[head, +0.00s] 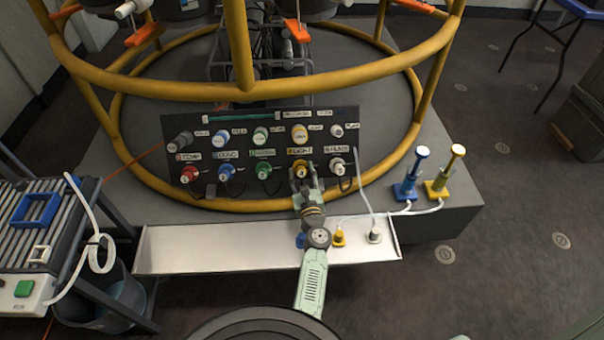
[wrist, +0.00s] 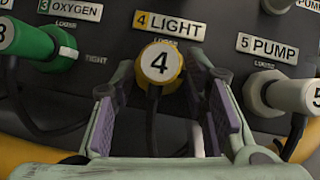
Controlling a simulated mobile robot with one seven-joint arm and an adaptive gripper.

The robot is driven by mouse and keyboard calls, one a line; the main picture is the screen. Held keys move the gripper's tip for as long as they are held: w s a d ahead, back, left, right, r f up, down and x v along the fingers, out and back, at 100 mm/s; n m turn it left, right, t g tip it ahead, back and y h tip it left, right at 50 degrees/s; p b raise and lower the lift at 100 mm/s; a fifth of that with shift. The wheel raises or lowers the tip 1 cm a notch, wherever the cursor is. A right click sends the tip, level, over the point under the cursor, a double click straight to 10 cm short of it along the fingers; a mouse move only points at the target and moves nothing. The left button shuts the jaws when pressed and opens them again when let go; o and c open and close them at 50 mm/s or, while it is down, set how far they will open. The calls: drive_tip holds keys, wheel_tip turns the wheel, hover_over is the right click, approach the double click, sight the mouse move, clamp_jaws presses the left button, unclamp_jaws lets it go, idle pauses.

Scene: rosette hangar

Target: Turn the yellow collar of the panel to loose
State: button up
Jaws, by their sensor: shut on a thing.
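The panel (head: 225,146) stands upright inside the yellow ring frame, with two rows of coloured collars. The yellow collar (wrist: 178,73) in the lower row surrounds a white cap marked 4, under the plate "4 LIGHT" (wrist: 169,25). In the head view this collar (head: 301,166) is partly covered by my gripper. My gripper (wrist: 161,72) is shut on the yellow collar, with one purple-padded finger on each side. A small label, partly hidden by the cap, sits just above the collar, and "TIGHT" is to its left. A dark cable hangs below it.
A green collar (wrist: 50,48) is left and a white collar (wrist: 290,95) marked 5 is right, both close to my fingers. Another yellow collar (head: 300,133) is above. A metal tray (head: 215,248) lies below the panel.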

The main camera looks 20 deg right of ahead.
drive_tip(key=c, duration=0.5)
drive_tip(key=shift+d+n+y, duration=0.1)
drive_tip(key=shift+n+y, duration=0.2)
drive_tip(key=shift+n, duration=0.1)
drive_tip(key=n+y, duration=0.1)
drive_tip(key=n, duration=0.1)
drive_tip(key=n+y, duration=0.2)
drive_tip(key=shift+w+d+r+n, duration=0.1)
drive_tip(key=shift+d+r+n, duration=0.1)
drive_tip(key=shift+n, duration=0.2)
drive_tip(key=n+g+y, duration=0.1)
drive_tip(key=n, duration=0.1)
drive_tip(key=n+y, duration=0.1)
drive_tip(key=n, duration=0.1)
drive_tip(key=shift+d+r+n+g+p, duration=0.15)
drive_tip(key=shift+n+g+p, duration=0.15)
drive_tip(key=shift+g+p, duration=0.1)
drive_tip(key=n+g, duration=0.1)
drive_tip(key=n, duration=0.1)
drive_tip(key=n+y+p, duration=0.1)
drive_tip(key=n, duration=0.1)
drive_tip(key=n+g+y, duration=0.1)
drive_tip(key=shift+w+d+r+n+g, duration=0.15)
drive_tip(key=shift+r+n+g, duration=0.15)
drive_tip(key=shift+n, duration=0.1)
drive_tip(key=shift+w+r+n+g+p, duration=0.1)
drive_tip(key=shift+n+g+p, duration=1.1)
drive_tip(key=shift+n, duration=1)
drive_tip(key=shift+g, duration=0.3)
